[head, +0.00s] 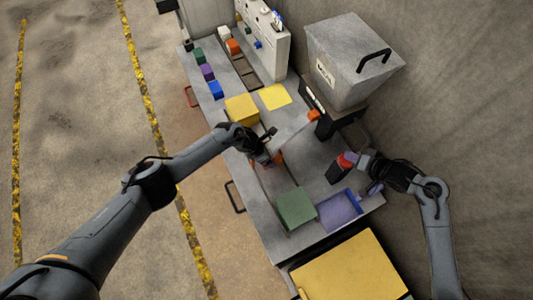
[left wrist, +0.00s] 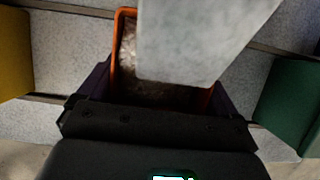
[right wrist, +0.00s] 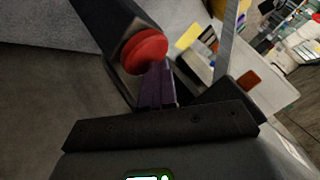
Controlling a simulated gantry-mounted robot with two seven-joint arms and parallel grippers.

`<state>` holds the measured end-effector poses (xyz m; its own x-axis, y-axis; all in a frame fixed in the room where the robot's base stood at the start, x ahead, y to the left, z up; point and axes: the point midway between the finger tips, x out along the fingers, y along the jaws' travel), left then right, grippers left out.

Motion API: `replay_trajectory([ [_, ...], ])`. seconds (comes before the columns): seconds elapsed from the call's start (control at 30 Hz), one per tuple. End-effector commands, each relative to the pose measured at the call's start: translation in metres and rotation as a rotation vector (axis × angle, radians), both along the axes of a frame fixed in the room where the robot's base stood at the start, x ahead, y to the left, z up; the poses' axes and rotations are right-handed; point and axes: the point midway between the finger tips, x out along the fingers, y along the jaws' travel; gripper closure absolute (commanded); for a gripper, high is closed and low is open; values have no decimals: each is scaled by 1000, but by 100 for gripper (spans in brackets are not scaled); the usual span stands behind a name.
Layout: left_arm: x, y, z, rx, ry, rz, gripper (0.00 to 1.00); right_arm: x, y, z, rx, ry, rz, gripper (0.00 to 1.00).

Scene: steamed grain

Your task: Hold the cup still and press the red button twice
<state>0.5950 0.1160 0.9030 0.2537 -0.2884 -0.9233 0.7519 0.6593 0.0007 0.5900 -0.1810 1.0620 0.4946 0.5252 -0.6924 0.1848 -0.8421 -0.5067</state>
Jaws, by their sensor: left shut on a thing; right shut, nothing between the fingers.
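The orange cup (head: 278,158) stands on the grey table under the lower end of a grey chute (head: 292,138). In the left wrist view the cup (left wrist: 125,40) is between my left fingers, with pale grain visible inside and the chute covering part of its opening. My left gripper (head: 267,157) is shut on the cup. The red button (right wrist: 145,50) is on the end of a dark box (head: 338,173), at the table's right side. My right gripper (head: 355,158) is shut and empty, its purple fingertips right at the button; whether they touch is unclear.
A large grey lidded bin (head: 345,65) stands behind the chute. A yellow block (head: 241,108), a green block (head: 295,208) and a blue-purple tray (head: 340,210) are on the table. Small coloured blocks lie at the far left. The wall is close on the right.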

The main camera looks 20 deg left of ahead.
Motion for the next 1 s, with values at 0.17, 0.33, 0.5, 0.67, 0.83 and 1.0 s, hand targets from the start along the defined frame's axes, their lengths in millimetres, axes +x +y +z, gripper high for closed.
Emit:
replay_trajectory([
  [0.17, 1, 0, 0, -2, -1, 0, 40, -7, -2, -12, -12, 23, 2, 100],
  [0.33, 1, 0, 0, -2, -1, 0, 40, -7, -2, -12, -12, 23, 2, 100],
  [0.5, 1, 0, 0, -2, -1, 0, 40, -7, -2, -13, -12, 23, 2, 100],
  [0.67, 1, 0, 0, -2, -1, 0, 40, -8, -1, -18, -11, 24, 1, 100],
  [0.83, 1, 0, -1, -2, -1, 0, 40, -10, -1, -24, -11, 24, 2, 100],
  [1.0, 1, 0, -1, -2, -1, 0, 40, -10, -1, -26, -11, 23, 3, 100],
])
